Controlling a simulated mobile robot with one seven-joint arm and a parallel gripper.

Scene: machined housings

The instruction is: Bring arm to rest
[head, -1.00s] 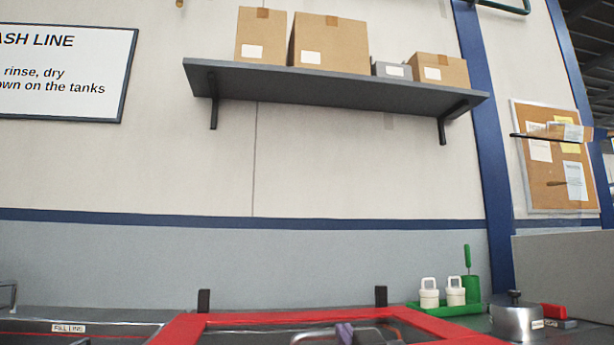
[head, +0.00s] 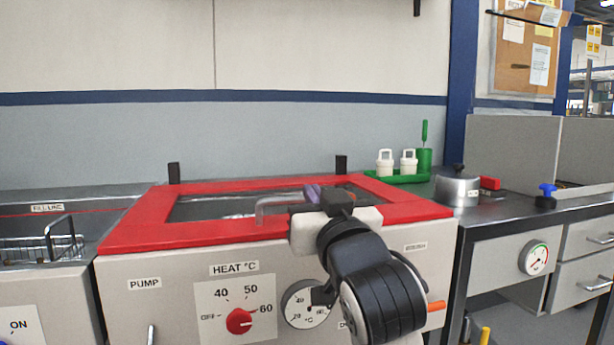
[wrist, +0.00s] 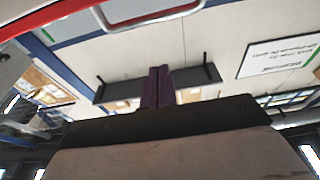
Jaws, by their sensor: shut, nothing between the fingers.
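My gripper (head: 313,193) shows in the head view above the red-rimmed heated tank (head: 130,233), its purple fingers pointing away from me. In the wrist view my gripper (wrist: 158,88) has its two purple fingers pressed together with nothing between them. My dark arm rises in front of the tank and hides part of its front panel and rim. A bent metal handle (head: 262,207) appears just left of the fingers; I cannot tell how far apart they are.
A tank with a wire basket (head: 40,250) stands at left. At right are a green tray (head: 400,178) with white bottles, a lidded steel pot (head: 457,190) and a counter with a dial gauge (head: 533,258).

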